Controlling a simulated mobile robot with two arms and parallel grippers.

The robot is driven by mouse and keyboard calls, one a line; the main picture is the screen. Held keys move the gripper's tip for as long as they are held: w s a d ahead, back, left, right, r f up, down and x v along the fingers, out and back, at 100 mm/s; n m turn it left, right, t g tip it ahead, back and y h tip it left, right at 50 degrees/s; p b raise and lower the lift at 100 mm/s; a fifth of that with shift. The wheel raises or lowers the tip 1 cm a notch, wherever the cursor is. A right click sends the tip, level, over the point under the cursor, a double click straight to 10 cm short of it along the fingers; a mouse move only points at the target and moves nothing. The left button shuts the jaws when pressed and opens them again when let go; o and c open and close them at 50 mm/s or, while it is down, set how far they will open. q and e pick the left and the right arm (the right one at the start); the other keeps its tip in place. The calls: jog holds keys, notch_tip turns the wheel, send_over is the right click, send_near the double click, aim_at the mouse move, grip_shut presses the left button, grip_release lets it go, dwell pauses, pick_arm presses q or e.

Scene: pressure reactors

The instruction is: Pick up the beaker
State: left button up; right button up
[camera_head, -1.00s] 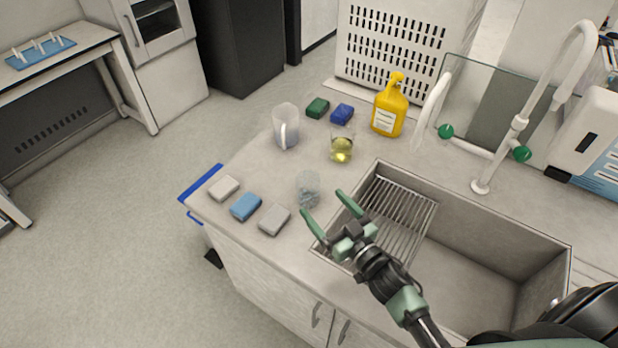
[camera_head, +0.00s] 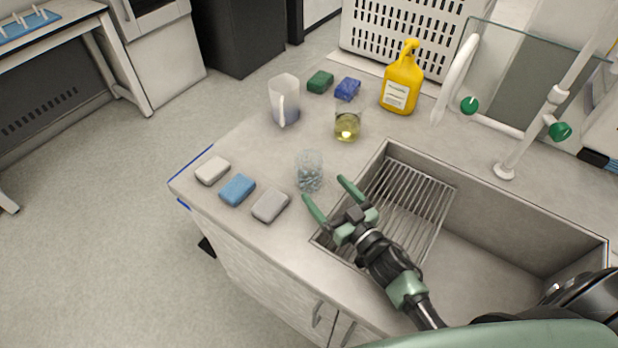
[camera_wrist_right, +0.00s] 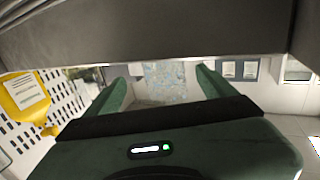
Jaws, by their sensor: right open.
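A clear glass beaker (camera_head: 310,173) with bluish speckled contents stands upright on the counter, left of the sink. My right gripper (camera_head: 324,190) is open, with its two green fingers pointing at this beaker from the sink side. The fingertips are close to the beaker; I cannot tell whether it is between them. In the right wrist view the speckled glass (camera_wrist_right: 165,80) shows between the two open fingers. A second glass beaker (camera_head: 347,125) with yellow liquid stands farther back. My left gripper is not in view.
A white pitcher (camera_head: 284,101) and a yellow bottle (camera_head: 401,82) stand behind. White (camera_head: 212,170), blue (camera_head: 237,190) and grey (camera_head: 270,205) blocks lie left of the gripper; green (camera_head: 320,81) and dark blue (camera_head: 347,88) sponges lie at the back. The sink (camera_head: 510,210) is right.

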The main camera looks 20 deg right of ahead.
aim_at(303, 164)
jog(key=shift+w+a, duration=0.2)
jog(key=shift+w, duration=0.25)
jog(key=x, duration=0.2)
jog(key=b+x, duration=0.1)
jog(key=x, duration=0.2)
jog(key=shift+w+a+r, duration=0.2)
jog(key=shift+w+a, duration=0.05)
jog(key=shift+a, duration=0.05)
jog(key=shift+w+a, duration=0.15)
jog(key=shift+w, duration=0.4)
jog(key=c, duration=1.7)
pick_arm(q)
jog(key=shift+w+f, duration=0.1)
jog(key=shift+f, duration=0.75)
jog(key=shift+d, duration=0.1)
pick_arm(e)
jog(key=shift+r, duration=0.15)
